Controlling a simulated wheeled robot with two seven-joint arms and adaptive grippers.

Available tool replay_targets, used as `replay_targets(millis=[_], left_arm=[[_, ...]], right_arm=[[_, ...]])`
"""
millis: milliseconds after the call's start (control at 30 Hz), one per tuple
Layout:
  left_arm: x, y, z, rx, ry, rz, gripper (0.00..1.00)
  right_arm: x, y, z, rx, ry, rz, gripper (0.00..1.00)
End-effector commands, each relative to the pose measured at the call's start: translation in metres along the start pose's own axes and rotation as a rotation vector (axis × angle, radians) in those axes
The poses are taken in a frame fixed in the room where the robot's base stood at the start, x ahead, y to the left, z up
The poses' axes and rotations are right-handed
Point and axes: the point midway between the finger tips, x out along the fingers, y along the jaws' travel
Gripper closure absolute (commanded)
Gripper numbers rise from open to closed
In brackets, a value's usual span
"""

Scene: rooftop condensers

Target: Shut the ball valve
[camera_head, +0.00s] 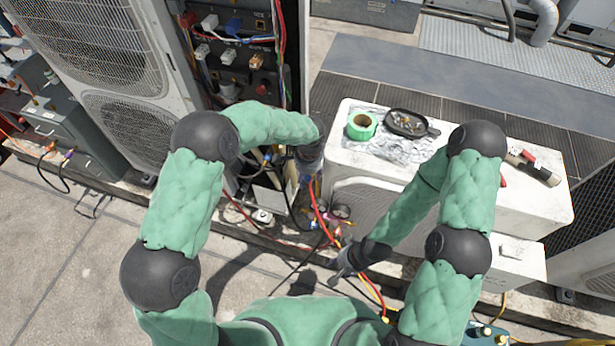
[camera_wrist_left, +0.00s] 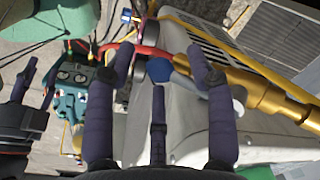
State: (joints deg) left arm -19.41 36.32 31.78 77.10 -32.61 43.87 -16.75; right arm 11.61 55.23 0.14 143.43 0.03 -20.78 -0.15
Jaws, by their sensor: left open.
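No ball valve can be told for certain. In the left wrist view, a blue round part (camera_wrist_left: 158,70) lies between the fingertips of my left gripper (camera_wrist_left: 160,62), by a red hose (camera_wrist_left: 148,50) and a thick brass-coloured pipe (camera_wrist_left: 265,95). It may be the valve; I cannot tell whether the fingers touch it. The fingers are spread apart with nothing held. In the head view my left gripper (camera_head: 310,160) is at the gap between the condensers, partly hidden by its arm. My right gripper (camera_head: 345,260) hangs lower, near the hoses, with spread fingers.
A white condenser (camera_head: 540,200) at right carries green tape (camera_head: 362,126), a black dish (camera_head: 408,123) and foil. A tall condenser with an open wiring panel (camera_head: 235,50) stands at left. Yellow and red hoses (camera_head: 325,220) run between them. A teal gauge unit (camera_wrist_left: 85,85) is near my right gripper.

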Motion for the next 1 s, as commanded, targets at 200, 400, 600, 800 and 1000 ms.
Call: replay_targets(millis=[200,400,600,800,1000], left_arm=[[0.003,-0.0004,-0.0004,-0.001,0.002,-0.001,0.45],[0.0027,-0.0004,-0.0004,-0.001,0.001,-0.001,0.65],[0.0027,-0.0001,-0.0006,0.0,0.002,-0.001,1.0],[0.0026,0.0005,-0.0009,0.001,0.002,0.0,1.0],[0.0028,0.0024,-0.0034,0.009,-0.006,-0.01,1.0]], right_arm=[[0.0008,0.0003,-0.0001,0.0,0.0,0.0,0.6],[0.0007,0.0003,-0.0001,0.0,0.0,0.0,0.6],[0.0007,0.0003,-0.0001,0.0,0.0,0.0,0.6],[0.0007,0.0003,-0.0001,0.0,0.0,0.0,0.6],[0.0011,0.0004,-0.0002,0.0,0.0,0.0,0.6]])
